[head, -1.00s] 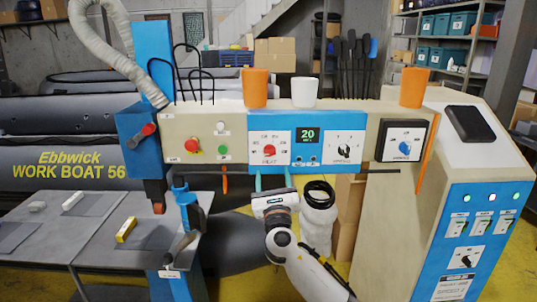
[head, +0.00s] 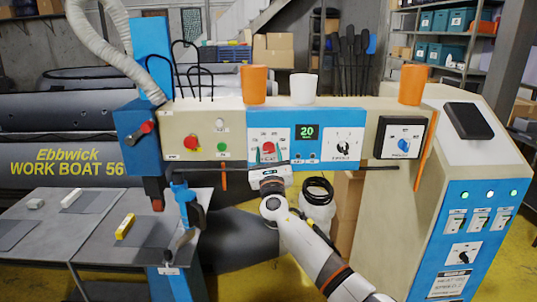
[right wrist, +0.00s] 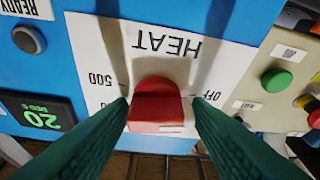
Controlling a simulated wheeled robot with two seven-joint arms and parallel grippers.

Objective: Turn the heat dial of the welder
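The welder's heat dial is a red knob (right wrist: 155,103) on a white plate marked HEAT, with 500 and OFF beside it; the wrist view shows this upside down. In the head view the dial (head: 268,147) sits left of the green display. My right gripper (head: 269,158) reaches up to it from below. In the right wrist view its two teal fingers (right wrist: 159,108) stand on either side of the knob, with a narrow gap visible at the right finger; contact on the left is unclear. The display (right wrist: 40,115) reads 20. My left gripper is not in view.
A dark rod (head: 215,166) runs below the panel, close to my right gripper. A black selector (head: 343,147) is to the right and a red button (head: 191,141) to the left. Orange cups (head: 254,84) and a white cup (head: 303,89) stand on top. A table (head: 50,245) is at left.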

